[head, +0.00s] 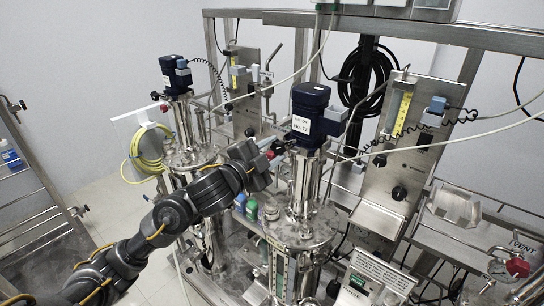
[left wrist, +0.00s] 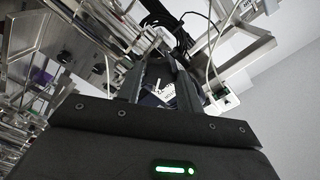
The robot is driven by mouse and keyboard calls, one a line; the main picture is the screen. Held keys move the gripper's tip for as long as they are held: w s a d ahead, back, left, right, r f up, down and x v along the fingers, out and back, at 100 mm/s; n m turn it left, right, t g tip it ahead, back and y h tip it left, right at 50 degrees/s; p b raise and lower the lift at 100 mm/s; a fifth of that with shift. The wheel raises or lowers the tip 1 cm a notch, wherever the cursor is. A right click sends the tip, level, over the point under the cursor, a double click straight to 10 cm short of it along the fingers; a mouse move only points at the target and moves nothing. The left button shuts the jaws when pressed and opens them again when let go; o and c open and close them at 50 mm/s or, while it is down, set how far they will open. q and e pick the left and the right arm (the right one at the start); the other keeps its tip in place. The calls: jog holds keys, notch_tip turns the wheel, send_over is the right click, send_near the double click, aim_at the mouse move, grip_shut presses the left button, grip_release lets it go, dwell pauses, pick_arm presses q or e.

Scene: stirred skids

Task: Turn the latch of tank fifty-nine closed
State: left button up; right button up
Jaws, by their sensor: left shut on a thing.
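My left gripper (head: 278,150) reaches in from the left to the front tank (head: 297,232), just below its dark blue motor (head: 310,103). The motor's white label seems to read 72; I see no legible fifty-nine. The gripper is shut on a small part beside the motor mount, apparently the latch handle, mostly hidden by the fingers. A bit of red shows at the fingertips. In the left wrist view, the fingers (left wrist: 158,88) stand either side of the dark motor and its label (left wrist: 165,91). The latch's angle cannot be told. My right gripper is not in view.
A second steel tank (head: 190,140) with a blue motor and red knob (head: 163,107) stands behind left. Panels with gauges and coiled cables (head: 402,120) stand behind right. A red vent valve (head: 517,268) is at lower right. The floor at left (head: 110,205) is clear.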

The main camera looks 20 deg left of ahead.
pick_arm(q)
jog(key=m+b, duration=0.2)
jog(key=m, duration=0.3)
jog(key=shift+f+b, duration=0.1)
jog(key=shift+b, duration=0.2)
jog(key=shift+m+b, duration=0.3)
jog(key=shift+m, duration=0.6)
jog(key=o, duration=1)
jog(key=p+v, duration=0.8)
jog(key=v, duration=0.2)
jog(key=shift+s, duration=0.4)
